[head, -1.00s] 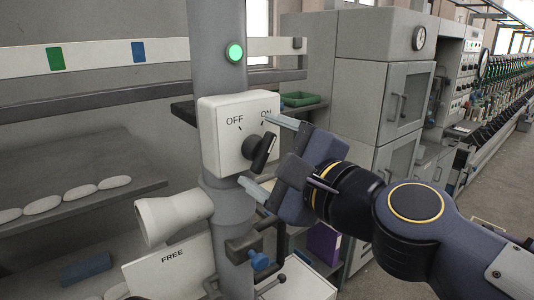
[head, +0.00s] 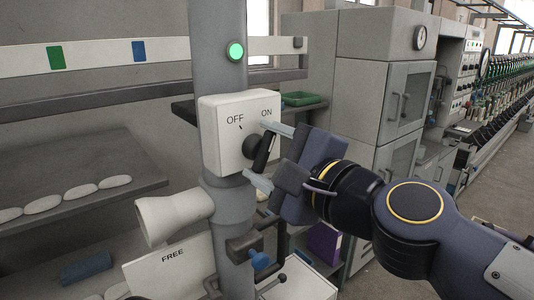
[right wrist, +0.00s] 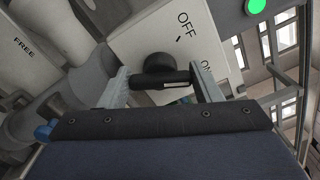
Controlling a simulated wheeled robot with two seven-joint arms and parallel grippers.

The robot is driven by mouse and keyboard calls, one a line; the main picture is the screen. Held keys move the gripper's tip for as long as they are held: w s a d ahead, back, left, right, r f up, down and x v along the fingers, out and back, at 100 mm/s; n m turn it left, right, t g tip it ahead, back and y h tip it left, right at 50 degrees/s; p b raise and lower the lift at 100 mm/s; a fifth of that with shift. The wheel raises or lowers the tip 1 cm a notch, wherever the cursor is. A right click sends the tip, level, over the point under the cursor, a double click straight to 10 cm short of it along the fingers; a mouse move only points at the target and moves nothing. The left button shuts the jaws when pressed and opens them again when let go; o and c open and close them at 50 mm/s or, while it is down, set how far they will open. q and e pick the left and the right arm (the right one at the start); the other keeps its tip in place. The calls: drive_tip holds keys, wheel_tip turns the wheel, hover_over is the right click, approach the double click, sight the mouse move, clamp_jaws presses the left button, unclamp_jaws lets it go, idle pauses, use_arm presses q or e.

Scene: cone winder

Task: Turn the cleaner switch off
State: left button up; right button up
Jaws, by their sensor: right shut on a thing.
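The cleaner switch is a white box (head: 222,146) on a grey column, marked OFF at left and ON at right. Its black rotary knob (head: 262,152) has a handle that tilts up toward ON. In the head view my right gripper (head: 264,152) reaches in from the right with one finger above and one below the handle. In the right wrist view the handle (right wrist: 163,76) lies between the two fingers, and the gripper is shut on it. A green lamp (head: 235,51) glows on the column above the box. My left gripper is not in view.
A white cone (head: 165,220) sticks out from the column below the box, above a FREE sign (head: 172,256). A shelf (head: 80,200) with several white oval pieces is at left. Grey cabinets (head: 375,105) stand behind my right arm.

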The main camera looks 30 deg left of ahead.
drive_tip(key=n+b, duration=0.1)
drive_tip(key=n, duration=0.4)
drive_tip(key=shift+f+n, duration=0.15)
drive_tip(key=shift+n, duration=0.25)
drive_tip(key=n+b, duration=0.1)
drive_tip(key=n, duration=0.4)
drive_tip(key=shift+n, duration=0.3)
drive_tip(key=o, duration=1)
drive_tip(key=shift+d, duration=0.1)
drive_tip(key=b+v, duration=0.2)
drive_tip(key=v, duration=0.5)
drive_tip(key=shift+s+d+b, duration=0.2)
drive_tip(key=shift+d+b, duration=0.1)
drive_tip(key=shift+b, duration=0.05)
drive_tip(key=shift+w, duration=0.1)
